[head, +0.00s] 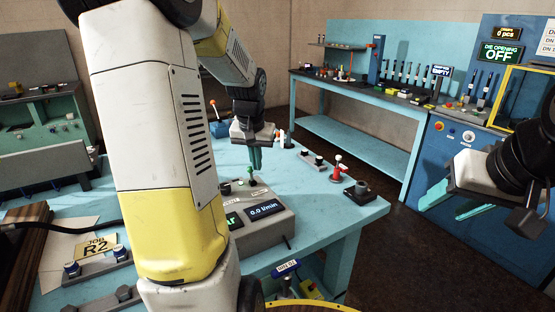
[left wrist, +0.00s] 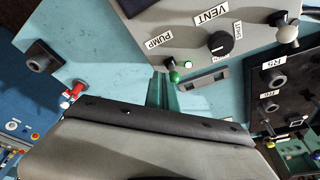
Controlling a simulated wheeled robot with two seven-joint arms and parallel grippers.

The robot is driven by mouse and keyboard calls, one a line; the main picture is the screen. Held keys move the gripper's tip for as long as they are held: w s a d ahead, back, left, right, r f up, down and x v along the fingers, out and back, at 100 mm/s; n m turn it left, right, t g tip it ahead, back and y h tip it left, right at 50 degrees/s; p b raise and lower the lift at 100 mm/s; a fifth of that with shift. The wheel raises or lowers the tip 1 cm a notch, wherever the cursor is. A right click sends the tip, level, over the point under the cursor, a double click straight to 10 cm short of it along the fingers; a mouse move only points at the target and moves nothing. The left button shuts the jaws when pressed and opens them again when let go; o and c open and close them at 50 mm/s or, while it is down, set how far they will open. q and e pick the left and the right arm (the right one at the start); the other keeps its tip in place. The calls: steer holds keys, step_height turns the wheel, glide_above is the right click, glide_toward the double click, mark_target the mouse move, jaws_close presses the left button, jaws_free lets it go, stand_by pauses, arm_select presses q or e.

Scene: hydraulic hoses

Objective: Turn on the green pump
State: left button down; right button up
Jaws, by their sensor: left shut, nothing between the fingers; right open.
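The pump control box (head: 272,228) stands on the blue table, and its display reads 0.0 l/min. In the left wrist view, its panel (left wrist: 190,20) carries the labels PUMP and VENT and a black knob (left wrist: 220,43). My right gripper (head: 458,205) is open and empty at the right, away from the table.
A blue bench (head: 370,100) stands behind. My left arm covers much of the table.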

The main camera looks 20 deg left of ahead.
arm_select(q)
steer(key=shift+s+a, duration=0.25)
steer(key=shift+s, duration=0.05)
steer(key=shift+r, duration=0.15)
steer(key=shift+r, duration=0.65)
